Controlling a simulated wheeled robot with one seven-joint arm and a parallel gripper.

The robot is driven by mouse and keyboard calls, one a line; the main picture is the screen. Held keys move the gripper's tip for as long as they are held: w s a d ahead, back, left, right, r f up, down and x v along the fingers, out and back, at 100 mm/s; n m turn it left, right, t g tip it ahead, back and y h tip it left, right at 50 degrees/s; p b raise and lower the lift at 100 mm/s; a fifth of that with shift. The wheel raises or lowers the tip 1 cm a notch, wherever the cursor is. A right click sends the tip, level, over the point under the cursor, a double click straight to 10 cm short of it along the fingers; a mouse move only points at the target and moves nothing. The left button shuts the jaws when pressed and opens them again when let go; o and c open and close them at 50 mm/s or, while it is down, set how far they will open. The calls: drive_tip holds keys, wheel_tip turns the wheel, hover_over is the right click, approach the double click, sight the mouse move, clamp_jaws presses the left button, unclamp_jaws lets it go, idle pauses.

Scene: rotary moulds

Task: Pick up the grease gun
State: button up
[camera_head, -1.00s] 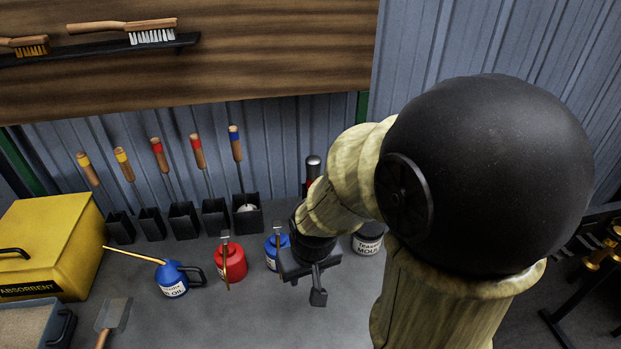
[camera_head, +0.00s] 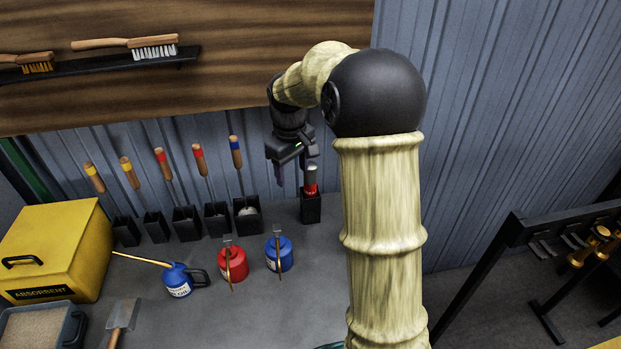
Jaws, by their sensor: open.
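What looks like the grease gun (camera_head: 311,184), a silver-topped cylinder with a red band, stands upright in a black holder (camera_head: 311,208) at the back of the bench. My gripper (camera_head: 297,170) is open and points down, just above and to the left of the cylinder's top in the picture. One finger hangs left of the cylinder and the other overlaps its top. I cannot tell whether they touch it. The cylinder's lower part is hidden in the holder.
Black holders with wooden-handled tools (camera_head: 201,165) stand left of it. In front are a blue oil can (camera_head: 178,282), a red can (camera_head: 233,264) and another blue can (camera_head: 279,255). A yellow absorbent box (camera_head: 62,240) is at the left. My arm covers the bench's right part.

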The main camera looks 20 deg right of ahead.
wheel_tip(320, 180, up, 7)
drive_tip(key=n+g+p, duration=0.1)
drive_tip(key=n+p, duration=0.1)
drive_tip(key=p, duration=0.1)
hover_over(310, 174)
drive_tip(key=w, duration=0.1)
drive_tip(key=shift+w+d+r, duration=0.1)
drive_tip(key=shift+d, duration=0.1)
wheel_tip(310, 174, down, 12)
drive_tip(key=p, duration=0.2)
drive_tip(key=shift+p, duration=0.35)
drive_tip(key=shift+w+d+f+p, duration=0.15)
drive_tip(key=shift+f+p, duration=0.6)
drive_tip(key=shift+f, duration=0.6)
drive_tip(key=shift+w+f+p, duration=0.1)
drive_tip(key=shift+f+p, duration=0.65)
drive_tip(key=shift+f, duration=0.6)
